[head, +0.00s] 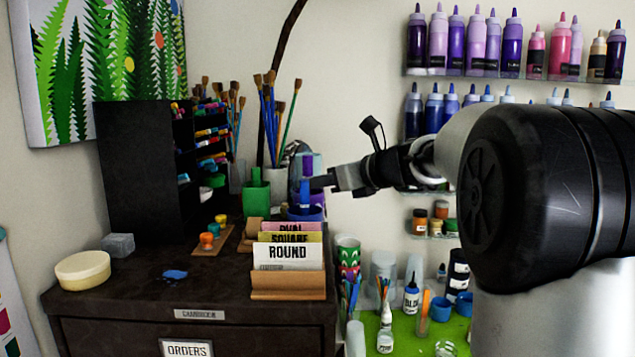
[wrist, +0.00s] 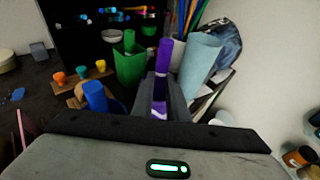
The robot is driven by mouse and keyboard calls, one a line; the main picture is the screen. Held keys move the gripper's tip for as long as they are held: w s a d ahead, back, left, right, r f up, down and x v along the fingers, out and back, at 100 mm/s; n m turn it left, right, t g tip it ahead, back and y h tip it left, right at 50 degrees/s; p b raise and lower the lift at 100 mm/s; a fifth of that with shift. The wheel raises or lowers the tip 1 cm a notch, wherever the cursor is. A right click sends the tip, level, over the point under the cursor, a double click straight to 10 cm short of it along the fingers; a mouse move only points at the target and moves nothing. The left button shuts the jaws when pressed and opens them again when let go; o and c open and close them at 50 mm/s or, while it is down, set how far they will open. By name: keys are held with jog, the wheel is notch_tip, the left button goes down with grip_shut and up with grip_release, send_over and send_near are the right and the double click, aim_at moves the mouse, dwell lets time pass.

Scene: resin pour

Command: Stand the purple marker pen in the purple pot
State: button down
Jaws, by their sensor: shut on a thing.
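My gripper (head: 322,182) is shut on the purple marker pen (wrist: 164,56), over the back right of the dark cabinet top. The pen stands about upright between the fingers, its purple top above them and a pale band lower down. In the head view the pen (head: 308,162) is partly hidden behind a blue marker (head: 305,192). In the wrist view my fingers hide what lies under the pen.
A green pot (head: 256,200) with a green marker stands to the left. The blue marker (wrist: 96,96) is close to my fingers. A pale cylinder (wrist: 198,62) and brushes stand behind. The card holder (head: 288,283) is in front.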

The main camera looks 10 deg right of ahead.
jog(key=c, duration=1.7)
grip_release()
jog(key=shift+o, duration=0.2)
jog(key=v, duration=1.7)
jog(key=shift+s, duration=0.2)
jog(key=shift+d, duration=0.1)
